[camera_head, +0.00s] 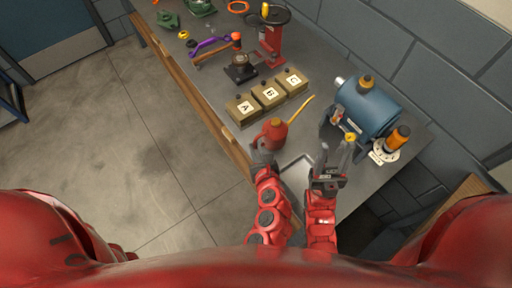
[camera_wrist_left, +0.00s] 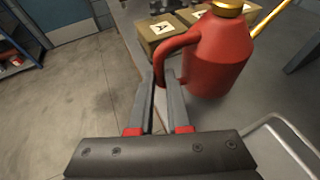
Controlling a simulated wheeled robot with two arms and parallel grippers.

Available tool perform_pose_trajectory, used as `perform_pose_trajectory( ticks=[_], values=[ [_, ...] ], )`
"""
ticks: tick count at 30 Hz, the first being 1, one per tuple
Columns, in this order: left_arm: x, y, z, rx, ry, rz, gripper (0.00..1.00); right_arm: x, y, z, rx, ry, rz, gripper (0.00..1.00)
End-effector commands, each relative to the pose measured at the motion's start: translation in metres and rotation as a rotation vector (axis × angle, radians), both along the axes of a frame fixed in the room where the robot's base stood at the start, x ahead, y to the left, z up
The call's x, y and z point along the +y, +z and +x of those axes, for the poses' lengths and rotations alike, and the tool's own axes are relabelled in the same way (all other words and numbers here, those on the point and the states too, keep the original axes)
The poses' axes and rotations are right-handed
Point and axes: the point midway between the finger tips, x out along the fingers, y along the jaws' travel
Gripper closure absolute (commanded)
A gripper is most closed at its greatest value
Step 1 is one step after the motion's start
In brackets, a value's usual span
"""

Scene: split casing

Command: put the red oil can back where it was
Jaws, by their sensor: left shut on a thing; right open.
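The red oil can (camera_head: 272,134) has a brass cap and a long yellow spout pointing up and right. It is at the front edge of the bench, near the lettered boxes. My left gripper (camera_head: 262,158) is shut on its handle; in the left wrist view the fingers (camera_wrist_left: 168,85) close around the handle of the can (camera_wrist_left: 218,55). The can looks upright; I cannot tell whether its base touches the bench. My right gripper (camera_head: 336,162) is open and empty, in front of the blue motor (camera_head: 368,106).
Boxes A (camera_head: 243,108), B (camera_head: 268,95) and C (camera_head: 291,82) stand in a row behind the can. A shallow metal tray (camera_head: 297,170) lies between the grippers. An orange-topped part (camera_head: 398,138) stands right of the motor.

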Motion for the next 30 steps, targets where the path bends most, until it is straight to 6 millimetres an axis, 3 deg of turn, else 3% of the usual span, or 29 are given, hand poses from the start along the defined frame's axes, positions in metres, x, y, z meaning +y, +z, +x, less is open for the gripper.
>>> perform_pose_trajectory(
  ticks=[6, 14, 26, 27, 30],
  values=[
    [0.002, 0.002, 0.018, -0.005, 0.006, -0.002, 1.00, 0.000, 0.006, 0.000, 0.000, 0.000, 0.000, 0.50],
    [0.001, -0.033, 0.016, 0.000, 0.002, 0.002, 1.00, 0.000, 0.010, 0.000, 0.000, 0.000, 0.000, 0.50],
    [0.001, -0.038, 0.015, -0.003, 0.001, 0.000, 1.00, 0.000, 0.009, 0.000, 0.000, 0.000, 0.000, 0.50],
    [0.001, -0.038, 0.015, -0.001, 0.002, -0.001, 0.79, 0.000, 0.009, 0.000, 0.000, 0.000, 0.000, 0.50],
    [0.001, -0.038, 0.015, -0.001, 0.002, -0.001, 0.61, 0.000, 0.009, 0.000, 0.000, 0.000, 0.000, 0.50]
  ],
)
